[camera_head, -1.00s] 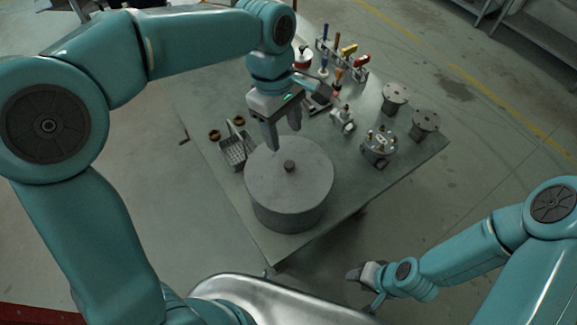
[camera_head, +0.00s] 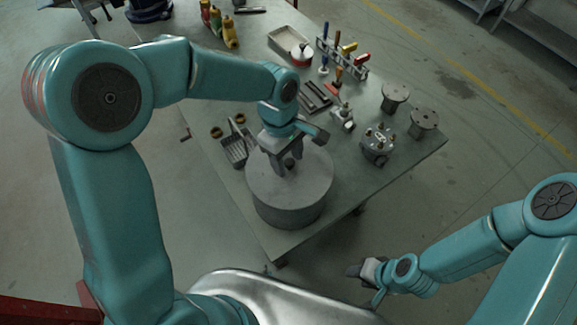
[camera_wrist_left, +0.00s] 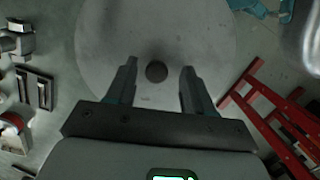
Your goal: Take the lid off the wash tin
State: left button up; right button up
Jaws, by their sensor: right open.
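The wash tin (camera_head: 290,205) is a wide grey drum standing near the front corner of the bench. Its flat round lid (camera_head: 313,178) is on top, with a small dark knob at its centre; in the left wrist view the lid (camera_wrist_left: 195,40) fills the middle and the knob (camera_wrist_left: 156,71) shows between the fingers. My left gripper (camera_head: 287,166) is over the lid, its fingertips on either side of the knob. It is open, with a gap between each finger and the knob (camera_wrist_left: 156,85). My right gripper (camera_head: 358,272) is low at the right, off the bench and empty.
A perforated basket (camera_head: 236,152) and two brass rings stand left of the tin. A round flanged part with studs (camera_head: 377,145), grey flanged pieces (camera_head: 424,122) and a tool rack (camera_head: 340,58) stand farther back. Bare bench lies right of the tin.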

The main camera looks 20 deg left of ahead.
pick_arm(q)
jog(key=shift+w+d+f, duration=0.1)
jog(key=shift+w, duration=0.15)
grip_shut()
jog(key=shift+s, duration=0.1)
